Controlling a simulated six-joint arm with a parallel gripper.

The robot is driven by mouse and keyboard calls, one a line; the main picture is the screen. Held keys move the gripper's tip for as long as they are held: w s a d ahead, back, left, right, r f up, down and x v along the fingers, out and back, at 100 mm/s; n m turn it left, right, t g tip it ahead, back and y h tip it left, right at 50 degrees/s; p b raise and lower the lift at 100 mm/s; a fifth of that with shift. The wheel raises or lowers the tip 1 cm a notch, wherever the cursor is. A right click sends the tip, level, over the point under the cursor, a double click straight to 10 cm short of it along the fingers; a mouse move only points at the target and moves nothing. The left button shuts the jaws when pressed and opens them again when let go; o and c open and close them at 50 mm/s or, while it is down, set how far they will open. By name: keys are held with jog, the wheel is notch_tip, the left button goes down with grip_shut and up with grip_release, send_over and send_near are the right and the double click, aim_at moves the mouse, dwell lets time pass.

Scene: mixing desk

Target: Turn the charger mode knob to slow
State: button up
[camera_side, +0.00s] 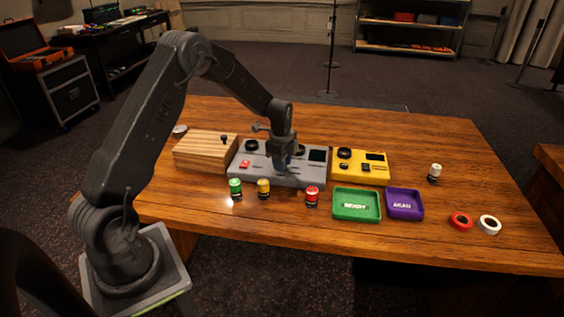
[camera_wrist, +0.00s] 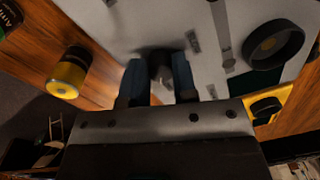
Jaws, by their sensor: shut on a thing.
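The grey unit (camera_side: 252,174) stands mid-table, with dark round parts, a red part and a dark screen on its top. My gripper (camera_side: 282,166) points down over the front middle of this unit. In the wrist view, my gripper's blue fingers (camera_wrist: 158,80) are closed around a small dark knob (camera_wrist: 161,70) on the unit's pale top. The fingers hide most of the knob, so its pointer direction cannot be read. Small grey labels (camera_wrist: 194,41) lie around it, but their words are too small to read.
A wooden box (camera_side: 200,152) stands left of the unit and a yellow device (camera_side: 373,172) right of it. Green (camera_side: 235,187), yellow (camera_side: 263,189) and red (camera_side: 312,197) cylinders stand in front. Green (camera_side: 357,217) and purple (camera_side: 404,214) trays lie front right.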

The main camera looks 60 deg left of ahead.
jog(key=shift+c, duration=0.5)
jog(key=shift+n, duration=0.4)
jog(key=n, duration=0.4)
jog(key=shift+n, duration=0.3)
jog(key=n, duration=0.6)
jog(key=shift+g, duration=0.3)
jog(key=n, duration=0.6)
jog(key=shift+d+n, duration=0.1)
jog(key=shift+n, duration=0.2)
jog(key=n, duration=0.6)
jog(key=shift+w, duration=0.1)
jog(key=shift+g, duration=0.3)
